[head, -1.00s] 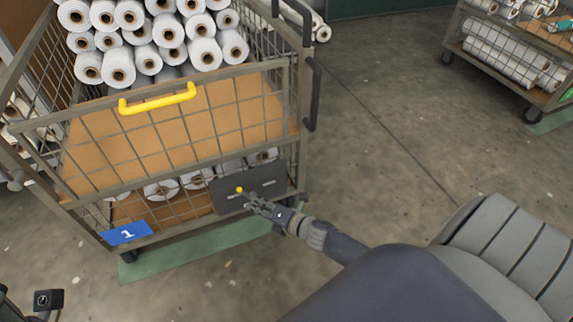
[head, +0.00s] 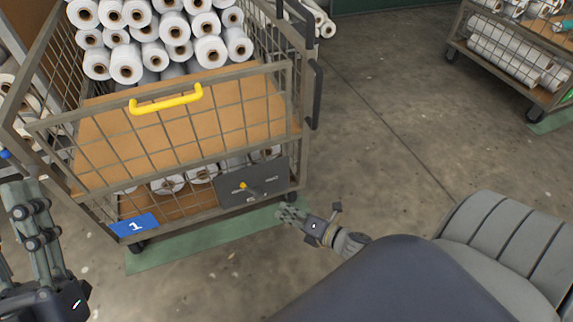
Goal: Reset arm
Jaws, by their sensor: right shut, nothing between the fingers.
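The right gripper (head: 284,215) is shut and empty, just right of and below the dark panel (head: 268,178) on the lower front of the wire cart. It is apart from the yellow knob (head: 242,186) on that panel. The left gripper (head: 32,205) is at the left edge, in front of the cart's left side. The cart (head: 180,215) carries stacked white rolls (head: 125,62) on an upper shelf and more rolls below.
The cart has a yellow handle (head: 167,100) and a blue "1" plate (head: 134,226). A green floor strip (head: 190,250) runs under it. A second cart (head: 495,68) with rolls stands at the upper right. The concrete floor between the carts is clear.

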